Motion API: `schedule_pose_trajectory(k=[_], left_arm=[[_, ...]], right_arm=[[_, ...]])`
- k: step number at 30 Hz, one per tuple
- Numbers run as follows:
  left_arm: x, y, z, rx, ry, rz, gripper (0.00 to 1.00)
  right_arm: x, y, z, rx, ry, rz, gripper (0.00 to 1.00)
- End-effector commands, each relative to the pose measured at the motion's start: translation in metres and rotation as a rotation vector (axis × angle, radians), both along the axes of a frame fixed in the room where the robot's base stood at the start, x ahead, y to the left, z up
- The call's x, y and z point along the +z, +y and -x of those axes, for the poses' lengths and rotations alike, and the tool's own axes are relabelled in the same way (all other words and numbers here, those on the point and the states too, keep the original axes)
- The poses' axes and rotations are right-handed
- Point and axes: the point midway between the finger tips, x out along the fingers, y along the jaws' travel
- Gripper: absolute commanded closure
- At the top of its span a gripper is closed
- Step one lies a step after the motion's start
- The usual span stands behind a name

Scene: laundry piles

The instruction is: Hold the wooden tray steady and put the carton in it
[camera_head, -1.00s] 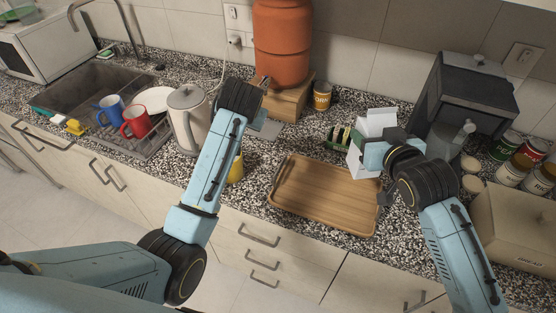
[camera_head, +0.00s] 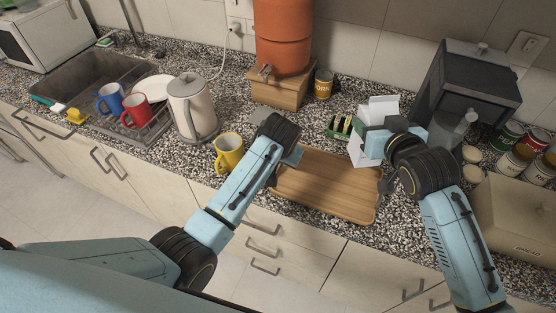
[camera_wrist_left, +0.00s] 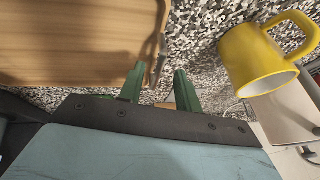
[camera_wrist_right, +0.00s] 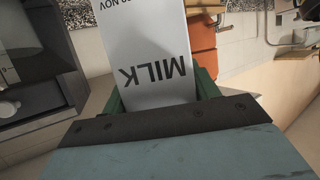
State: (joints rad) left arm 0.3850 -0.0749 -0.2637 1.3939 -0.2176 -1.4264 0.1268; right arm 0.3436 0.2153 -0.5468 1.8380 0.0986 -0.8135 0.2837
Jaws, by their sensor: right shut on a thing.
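The wooden tray (camera_head: 335,190) lies empty on the speckled counter; its corner and rim fill the upper left of the left wrist view (camera_wrist_left: 80,40). My left gripper (camera_head: 295,157) is at the tray's left edge; in the left wrist view its green fingers (camera_wrist_left: 158,80) are apart with nothing clamped, close to the rim. Whether they touch it I cannot tell. The white milk carton (camera_head: 380,108) is held by my right gripper (camera_head: 364,142), near the tray's far right corner. In the right wrist view the carton (camera_wrist_right: 150,50), lettered MILK, sits between the green fingers.
A yellow mug (camera_head: 229,153) stands just left of my left gripper. A dark machine (camera_head: 463,90), cans (camera_head: 515,160) and a bread box (camera_head: 515,220) crowd the right. A kettle (camera_head: 192,105) stands to the left.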

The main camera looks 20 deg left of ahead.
Motion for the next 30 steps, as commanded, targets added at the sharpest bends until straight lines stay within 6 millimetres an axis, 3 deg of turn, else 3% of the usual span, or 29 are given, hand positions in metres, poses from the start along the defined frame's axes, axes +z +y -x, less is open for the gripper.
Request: schedule_pose_trajectory(k=[9, 22, 30], left_arm=[[-0.032, 0.005, -0.014, 0.0, 0.0, 0.0, 0.66], [-0.038, 0.006, -0.017, 0.001, -0.001, 0.0, 0.66], [-0.038, 0.006, -0.017, 0.001, -0.001, 0.0, 0.99]], right_arm=[[0.003, 0.0, 0.0, 0.0, -0.005, -0.002, 0.82], [0.003, 0.0, 0.0, 0.0, -0.005, -0.002, 0.82], [0.003, 0.0, 0.0, 0.0, -0.005, -0.002, 0.82]])
